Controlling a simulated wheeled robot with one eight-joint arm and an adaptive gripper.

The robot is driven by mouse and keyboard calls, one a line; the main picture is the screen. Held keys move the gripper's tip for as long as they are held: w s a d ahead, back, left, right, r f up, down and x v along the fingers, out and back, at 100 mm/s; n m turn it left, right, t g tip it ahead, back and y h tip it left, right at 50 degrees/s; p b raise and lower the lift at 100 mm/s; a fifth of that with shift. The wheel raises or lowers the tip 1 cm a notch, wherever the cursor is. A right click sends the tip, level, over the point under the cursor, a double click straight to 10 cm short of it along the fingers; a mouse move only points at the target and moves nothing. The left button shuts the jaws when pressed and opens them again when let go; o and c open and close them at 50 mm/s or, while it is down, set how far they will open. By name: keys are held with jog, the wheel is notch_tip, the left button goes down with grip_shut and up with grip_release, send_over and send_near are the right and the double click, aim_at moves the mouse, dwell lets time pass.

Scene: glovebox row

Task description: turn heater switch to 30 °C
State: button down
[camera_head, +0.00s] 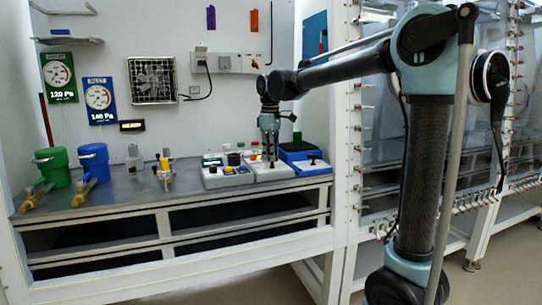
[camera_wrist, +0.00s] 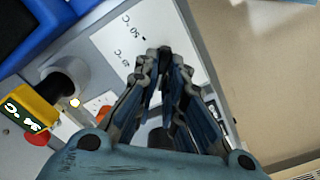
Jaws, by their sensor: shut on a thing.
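The heater, a pale box (camera_head: 277,176) on the bench, stands below my gripper (camera_head: 271,159) in the head view. The wrist view shows its white label plate (camera_wrist: 118,48) with black °C markings, turned and partly covered by my fingers. A small yellow-framed display (camera_wrist: 27,108) with °C digits shows at the left edge. My gripper (camera_wrist: 164,68) has its fingers close together over the plate, shut on the switch. The switch itself is hidden between the fingertips, so its setting cannot be read.
A similar control box (camera_head: 228,178) stands left of the heater and a blue device (camera_head: 303,154) right of it. A round dark-topped part (camera_wrist: 70,80) rises beside the label plate. Green (camera_head: 52,167) and blue (camera_head: 93,160) vessels stand further left.

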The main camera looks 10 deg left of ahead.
jog(key=shift+w+m, duration=0.15)
jog(key=shift+m, duration=1)
jog(key=shift+w+m, duration=0.15)
jog(key=shift+m, duration=1)
jog(key=c, duration=1.7)
grip_release()
jog(key=shift+s+r, duration=0.1)
notch_tip(320, 180, up, 12)
jog(key=shift+f, duration=0.1)
jog(key=shift+d, duration=0.15)
